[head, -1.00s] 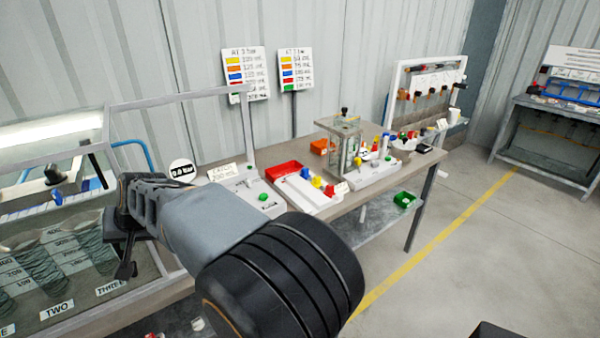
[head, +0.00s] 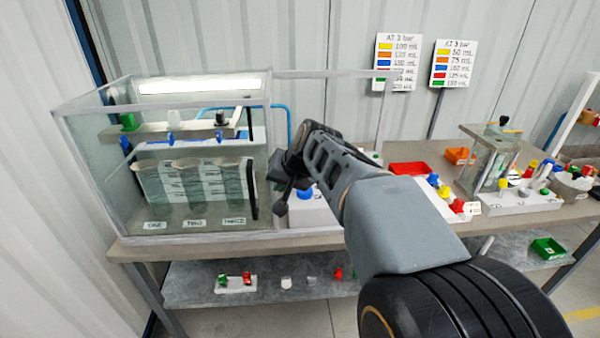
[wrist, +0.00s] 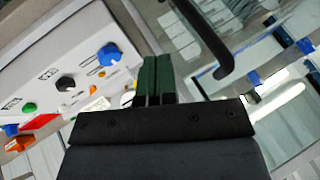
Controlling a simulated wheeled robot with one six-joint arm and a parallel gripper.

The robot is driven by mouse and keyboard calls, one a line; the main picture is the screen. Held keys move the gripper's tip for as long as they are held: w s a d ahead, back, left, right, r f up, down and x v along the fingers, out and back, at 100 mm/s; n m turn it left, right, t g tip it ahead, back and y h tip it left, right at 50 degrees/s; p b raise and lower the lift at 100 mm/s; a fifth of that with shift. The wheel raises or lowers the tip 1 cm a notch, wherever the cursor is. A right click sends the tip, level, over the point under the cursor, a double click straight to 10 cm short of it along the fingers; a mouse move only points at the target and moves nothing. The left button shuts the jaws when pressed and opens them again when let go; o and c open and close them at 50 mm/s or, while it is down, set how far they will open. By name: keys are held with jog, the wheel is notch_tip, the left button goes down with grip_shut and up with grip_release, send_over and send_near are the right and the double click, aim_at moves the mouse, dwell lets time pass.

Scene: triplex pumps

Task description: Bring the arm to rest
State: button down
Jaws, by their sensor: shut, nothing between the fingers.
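My gripper (head: 281,197) is at the end of my arm, which reaches from the lower right of the head view towards the middle. In the wrist view its two dark green fingers (wrist: 156,80) lie side by side, shut and empty. A white control panel with a blue knob (wrist: 109,54) and a black knob (wrist: 66,83) lies to the left of the fingers there. In the head view the blue knob (head: 305,194) shows just right of my gripper. My arm hides part of the bench behind it.
A glass tank (head: 90,190) with labelled cylinders stands on the bench at the left, close to my gripper. A red tray (head: 407,168), an orange bin (head: 460,156) and a glass-sided unit (head: 490,160) stand to the right. A lower shelf (head: 190,285) holds small coloured parts.

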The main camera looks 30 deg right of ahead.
jog(key=v, duration=0.8)
jog(key=s+a+f+n+g, duration=0.1)
jog(key=s+a+f+n, duration=0.1)
jog(key=f, duration=0.3)
jog(key=s+a+f+n+g+h+p, duration=0.1)
jog(key=s+a+f+n, duration=0.1)
jog(key=s+a+f, duration=0.1)
jog(key=s+a+f+n+g+h, duration=0.1)
jog(key=s+a+f+n, duration=0.1)
jog(key=s+f, duration=0.3)
notch_tip(320, 180, down, 3)
jog(key=shift+a+f+g+p, duration=0.1)
jog(key=shift+a+g+p, duration=0.2)
jog(key=shift+a, duration=0.25)
dwell(0.4)
